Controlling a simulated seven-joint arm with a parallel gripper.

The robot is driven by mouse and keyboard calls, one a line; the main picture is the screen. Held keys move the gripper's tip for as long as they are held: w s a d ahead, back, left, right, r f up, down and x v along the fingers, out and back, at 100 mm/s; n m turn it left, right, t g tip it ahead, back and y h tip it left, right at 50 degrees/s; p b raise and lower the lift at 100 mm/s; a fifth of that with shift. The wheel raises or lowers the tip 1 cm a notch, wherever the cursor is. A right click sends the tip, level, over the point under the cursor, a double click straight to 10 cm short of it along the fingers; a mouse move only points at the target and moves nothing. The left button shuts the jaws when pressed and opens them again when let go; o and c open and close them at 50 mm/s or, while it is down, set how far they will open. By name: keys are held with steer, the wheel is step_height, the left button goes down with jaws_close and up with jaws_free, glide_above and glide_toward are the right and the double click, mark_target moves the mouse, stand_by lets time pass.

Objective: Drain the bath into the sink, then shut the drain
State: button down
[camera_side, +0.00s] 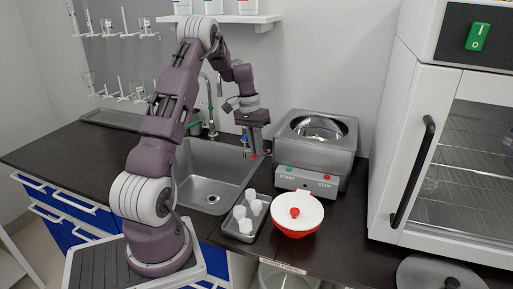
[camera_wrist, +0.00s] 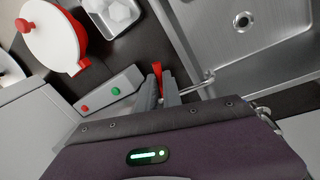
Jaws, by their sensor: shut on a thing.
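The steel bath (camera_side: 340,160) stands on the dark counter with its round opening on top and a panel with green START and red STOP buttons (camera_wrist: 101,98). The sink (camera_side: 217,184) is to its left; its drain hole (camera_wrist: 242,22) shows in the wrist view. My gripper (camera_side: 257,155) points down between the bath and the sink. In the wrist view (camera_wrist: 160,88) its fingers are closed around a red drain handle (camera_wrist: 158,70). A short metal drain pipe (camera_wrist: 205,80) runs beside it towards the sink. No water stream is discernible.
A red bowl with a white lid (camera_side: 296,214) and a tray with several white cups (camera_side: 241,226) stand in front of the bath. A faucet (camera_side: 209,105) rises behind the sink. A white cabinet (camera_side: 415,130) stands at the right.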

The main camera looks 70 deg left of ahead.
steer(key=n, duration=0.1)
steer(key=d+n, duration=0.1)
steer(key=w+n, duration=0.1)
steer(key=n, duration=0.1)
steer(key=shift+d+t+y, duration=0.3)
steer(key=c, duration=1.5)
jaws_free()
